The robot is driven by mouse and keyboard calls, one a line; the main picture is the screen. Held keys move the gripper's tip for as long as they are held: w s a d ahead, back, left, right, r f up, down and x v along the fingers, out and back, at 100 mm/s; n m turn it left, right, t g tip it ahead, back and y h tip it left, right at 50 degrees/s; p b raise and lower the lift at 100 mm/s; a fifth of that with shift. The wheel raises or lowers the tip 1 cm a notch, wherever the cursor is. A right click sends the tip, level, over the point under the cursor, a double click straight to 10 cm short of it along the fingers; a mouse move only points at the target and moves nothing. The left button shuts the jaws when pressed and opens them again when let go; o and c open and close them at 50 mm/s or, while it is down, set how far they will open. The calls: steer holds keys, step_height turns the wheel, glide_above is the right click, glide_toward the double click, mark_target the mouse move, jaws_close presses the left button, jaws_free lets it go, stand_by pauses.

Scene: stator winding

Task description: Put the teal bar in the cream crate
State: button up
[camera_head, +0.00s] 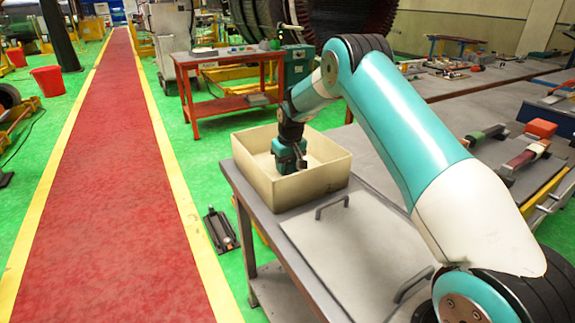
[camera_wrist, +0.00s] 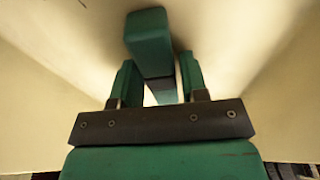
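The teal bar (camera_wrist: 149,38), with a dark middle section, lies inside the crate between and beyond the fingers. A pale gap shows between the left finger and the bar, and the right finger is close beside it. One end of the bar looks nearer the camera, so it seems tilted. In the head view I cannot make out the bar apart from my gripper.
The grey table (camera_head: 345,250) has a flat panel with handles in front of the crate. Another bench at right holds a green-ended bar (camera_head: 487,134), a red-ended bar (camera_head: 526,153) and a red block (camera_head: 541,128). A red table (camera_head: 228,100) stands behind.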

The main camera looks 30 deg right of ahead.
mark_target(290, 167)
steer(key=shift+o, duration=0.9)
steer(key=shift+r, duration=0.1)
step_height(290, 167, up, 12)
steer(key=s+b, duration=0.1)
steer(key=s, duration=0.1)
steer(key=s+a+r+n, duration=0.1)
steer(key=s+a+r, duration=0.35)
steer(key=a, duration=0.25)
steer(key=s+a+r+n+y, duration=0.1)
steer(key=s+a, duration=0.4)
steer(key=s, duration=0.7)
steer(key=s+a+r+n+g+y, duration=0.1)
steer(key=s+a+n, duration=0.2)
steer(key=s, duration=0.9)
steer(key=s+a+r+n+y, duration=0.1)
steer(key=s+a+n+y, duration=0.1)
steer(key=s+a, duration=0.7)
steer(key=shift+s+r+g, duration=0.35)
steer(key=shift+s+g, duration=0.05)
steer(key=shift+s, duration=1.05)
